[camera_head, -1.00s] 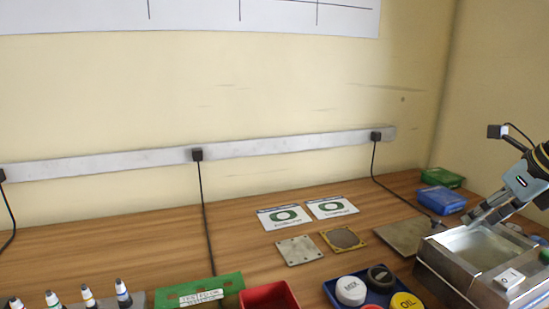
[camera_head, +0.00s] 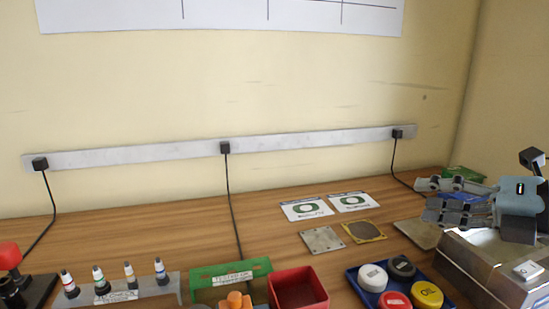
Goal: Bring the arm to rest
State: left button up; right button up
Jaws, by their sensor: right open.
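My right arm comes in at the right edge of the head view. Its gripper (camera_head: 428,200) is open, with its two grey fingers apart and pointing left. I see nothing between the fingers. It hangs over the back left part of a metal tank (camera_head: 470,262) and hides some of that tank and the blue box behind it. My left gripper is out of view.
A blue tray (camera_head: 352,276) holds several round caps. Left of it are a red bin (camera_head: 298,290), a green holder (camera_head: 203,276) and a rack of bottles (camera_head: 160,290). Flat plates (camera_head: 322,240) and cards (camera_head: 305,208) lie behind.

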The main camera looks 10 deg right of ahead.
notch_tip(320, 180, up, 4)
jog(key=d+m+t+h, duration=0.2)
jog(key=m+t+h, duration=0.35)
jog(key=m, duration=0.55)
jog(key=s+d+f+m+g+h, duration=0.4)
jog(key=s+d+f+m+h, duration=0.25)
jog(key=m, duration=0.65)
jog(key=s+a+f+m+g+y, duration=0.3)
jog(key=s+a+f+m+g, duration=0.3)
jog(key=s+a+f+g, duration=0.6)
jog(key=s+d+f+b, duration=0.1)
jog(key=s+f+b, duration=0.15)
jog(key=f, duration=1.45)
jog(key=s+f+b, duration=0.1)
jog(key=s+f, duration=0.3)
jog(key=f, duration=1.3)
jog(key=s+d+f+b, duration=0.1)
jog(key=s+f+b, duration=0.1)
jog(key=s+f, duration=1.3)
jog(key=shift+s+g, duration=0.45)
jog(key=shift+s, duration=0.15)
jog(key=shift+s+f, duration=0.1)
jog(key=shift+s, duration=0.15)
